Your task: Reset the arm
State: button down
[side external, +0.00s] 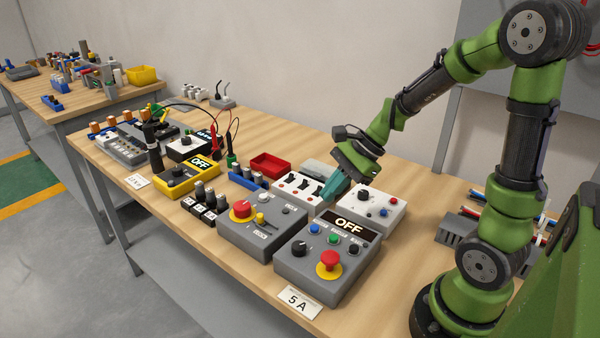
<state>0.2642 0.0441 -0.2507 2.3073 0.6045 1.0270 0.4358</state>
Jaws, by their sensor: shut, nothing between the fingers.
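My gripper (335,184) is at the end of my green arm, with teal fingers pointing down and to the left. It is shut and empty. Its tips are at the right end of a white switch box (296,197) with several black levers. Whether they touch the box I cannot tell. To the right of the fingers is a white box (366,208) with a black knob and small coloured buttons. In front stands a grey control box (329,261) with a red emergency button, a black knob and an "OFF" display.
Further left are a yellow meter (187,179) with cables and a red tray (269,165). Grey slotted holders (460,228) stand right. A "5 A" card (299,303) lies at the front edge.

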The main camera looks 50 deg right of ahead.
jog(key=s+a+r+n+t+h, duration=0.1)
jog(key=s+a+r+n, duration=0.3)
jog(key=n, duration=0.4)
jog(key=s+a+r+n+t+h, duration=0.1)
jog(key=s+a+r+n+h, duration=0.1)
jog(key=r+n, duration=0.4)
jog(key=s+a+n, duration=0.1)
jog(key=s+n, duration=0.1)
jog(key=n, duration=0.1)
jog(key=shift+s+a+r+t+h, duration=0.3)
jog(key=shift+a+r, duration=0.1)
